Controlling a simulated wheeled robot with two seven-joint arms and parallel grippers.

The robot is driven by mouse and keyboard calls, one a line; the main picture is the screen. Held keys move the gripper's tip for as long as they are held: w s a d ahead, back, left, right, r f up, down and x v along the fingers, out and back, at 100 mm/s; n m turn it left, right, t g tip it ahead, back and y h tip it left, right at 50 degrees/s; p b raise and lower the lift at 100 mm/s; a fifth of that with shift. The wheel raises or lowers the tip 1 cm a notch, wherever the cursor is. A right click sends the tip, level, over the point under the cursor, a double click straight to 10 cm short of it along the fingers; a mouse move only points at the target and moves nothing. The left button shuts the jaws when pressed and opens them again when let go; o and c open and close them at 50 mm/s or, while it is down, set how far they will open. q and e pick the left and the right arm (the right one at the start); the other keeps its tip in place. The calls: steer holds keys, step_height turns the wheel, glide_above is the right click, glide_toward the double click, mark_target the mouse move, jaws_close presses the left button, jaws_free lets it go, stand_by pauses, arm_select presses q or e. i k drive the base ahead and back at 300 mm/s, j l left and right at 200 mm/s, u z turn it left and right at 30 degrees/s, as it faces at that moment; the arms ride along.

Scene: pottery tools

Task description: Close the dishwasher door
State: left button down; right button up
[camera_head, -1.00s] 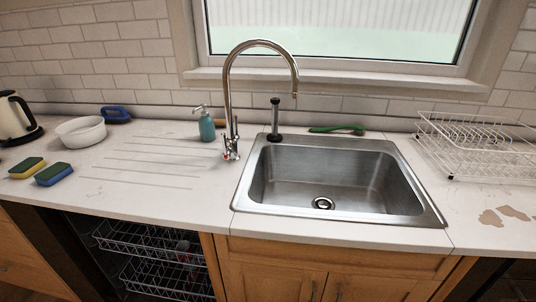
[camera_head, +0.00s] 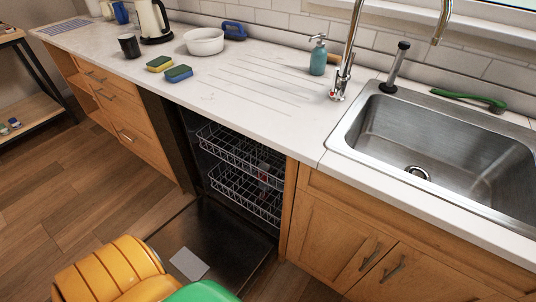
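The dishwasher (camera_head: 240,175) stands under the counter in the middle of the head view, left of the sink cabinet. Its dark door (camera_head: 222,232) is folded down and lies about flat, low over the floor, with a light grey rectangle on its inner face. Two wire racks, an upper one (camera_head: 235,147) and a lower one (camera_head: 232,183), sit inside the tub. A small reddish item (camera_head: 263,174) stands in the racks. The door's near part is hidden at the bottom of the picture. Neither of my grippers is in view.
An orange ribbed shape (camera_head: 108,272) and a green one (camera_head: 203,292) cover the bottom edge; I cannot tell what they are. Wooden floor (camera_head: 60,205) is clear left of the door. Cabinets (camera_head: 345,225) flank the dishwasher.

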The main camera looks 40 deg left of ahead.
mark_target(203, 240)
steer(key=k+u, duration=0.1)
steer(key=u, duration=0.6)
steer(key=k+j+u, duration=0.15)
steer(key=u, duration=0.2)
